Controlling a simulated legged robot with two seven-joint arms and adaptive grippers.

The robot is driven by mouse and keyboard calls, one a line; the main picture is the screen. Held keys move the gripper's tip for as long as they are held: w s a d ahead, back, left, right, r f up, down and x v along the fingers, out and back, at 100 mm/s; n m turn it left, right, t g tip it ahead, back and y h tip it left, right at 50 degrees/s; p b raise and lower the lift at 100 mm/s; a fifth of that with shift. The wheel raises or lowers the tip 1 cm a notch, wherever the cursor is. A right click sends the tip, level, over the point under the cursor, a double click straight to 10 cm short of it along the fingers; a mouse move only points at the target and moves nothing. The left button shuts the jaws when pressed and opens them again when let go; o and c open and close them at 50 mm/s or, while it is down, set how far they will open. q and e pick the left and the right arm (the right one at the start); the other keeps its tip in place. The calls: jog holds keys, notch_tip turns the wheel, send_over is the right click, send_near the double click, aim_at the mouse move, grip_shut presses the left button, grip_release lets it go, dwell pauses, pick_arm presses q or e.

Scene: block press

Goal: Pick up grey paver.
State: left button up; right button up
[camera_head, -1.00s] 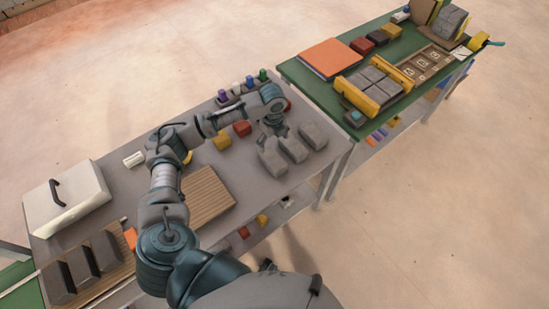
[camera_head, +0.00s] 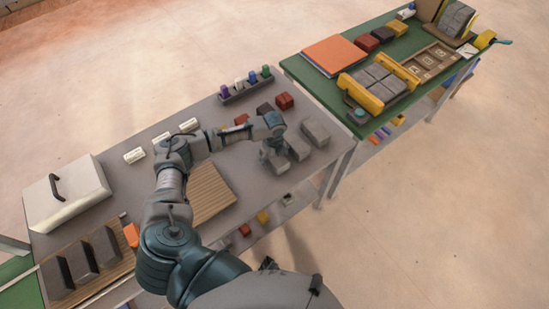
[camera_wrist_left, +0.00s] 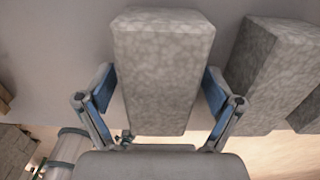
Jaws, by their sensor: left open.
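Several grey pavers stand in a row near the right end of the grey table (camera_head: 110,180). In the head view, one paver (camera_head: 277,161) is partly hidden under my left gripper (camera_head: 268,152), with another (camera_head: 298,147) and a further one (camera_head: 316,132) to its right. In the left wrist view, the near paver (camera_wrist_left: 163,70) lies between the two open fingers of my left gripper (camera_wrist_left: 160,98), with a finger on each side. A second paver (camera_wrist_left: 270,70) is just right of the right finger. I cannot tell whether the fingers touch the paver. My right gripper is not in view.
Red and dark blocks (camera_head: 284,101) and a rack of coloured pegs (camera_head: 245,88) are behind the arm. A white lidded box (camera_head: 70,205) and dark blocks on a wooden board (camera_head: 82,262) are at left. A green table (camera_head: 320,80) holds a yellow-sided press (camera_head: 375,90).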

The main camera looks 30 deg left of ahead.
pick_arm(q)
grip_shut()
jog(key=shift+r, duration=0.1)
